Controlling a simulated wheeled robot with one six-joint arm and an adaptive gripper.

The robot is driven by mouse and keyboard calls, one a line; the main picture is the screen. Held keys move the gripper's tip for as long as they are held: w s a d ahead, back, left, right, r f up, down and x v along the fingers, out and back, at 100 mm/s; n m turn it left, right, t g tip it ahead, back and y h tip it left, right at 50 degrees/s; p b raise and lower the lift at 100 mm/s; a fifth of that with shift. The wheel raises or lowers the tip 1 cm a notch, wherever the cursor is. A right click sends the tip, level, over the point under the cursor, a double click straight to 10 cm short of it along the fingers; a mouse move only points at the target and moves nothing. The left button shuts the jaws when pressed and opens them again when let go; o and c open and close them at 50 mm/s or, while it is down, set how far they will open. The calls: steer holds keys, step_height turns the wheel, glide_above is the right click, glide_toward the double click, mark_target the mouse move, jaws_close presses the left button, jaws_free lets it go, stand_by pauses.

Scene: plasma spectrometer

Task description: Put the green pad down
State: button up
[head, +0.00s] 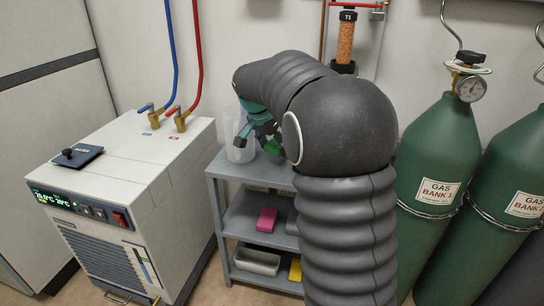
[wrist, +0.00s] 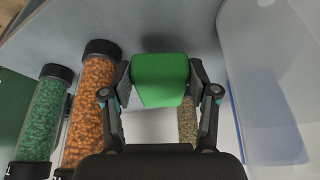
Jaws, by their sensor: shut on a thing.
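The green pad (wrist: 160,82) is a small block with rounded edges. In the wrist view it sits between the two fingertips of my gripper (wrist: 160,76), which is shut on it. In the head view a bit of the green pad (head: 271,147) shows below my gripper (head: 262,132), over the top of the grey shelf unit (head: 222,170). My arm hides much of the gripper there. I cannot tell whether the pad touches the shelf top.
A clear container (head: 238,150) stands left of my gripper; in the wrist view it is at the right (wrist: 270,60). A pink block (head: 266,220) is on a lower shelf. Gas cylinders (head: 435,160) stand right.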

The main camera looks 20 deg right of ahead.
mark_target(271, 152)
steer(key=shift+f, duration=1.75)
steer(key=shift+f, duration=0.15)
steer(key=o, duration=0.7)
steer(key=shift+o, duration=0.2)
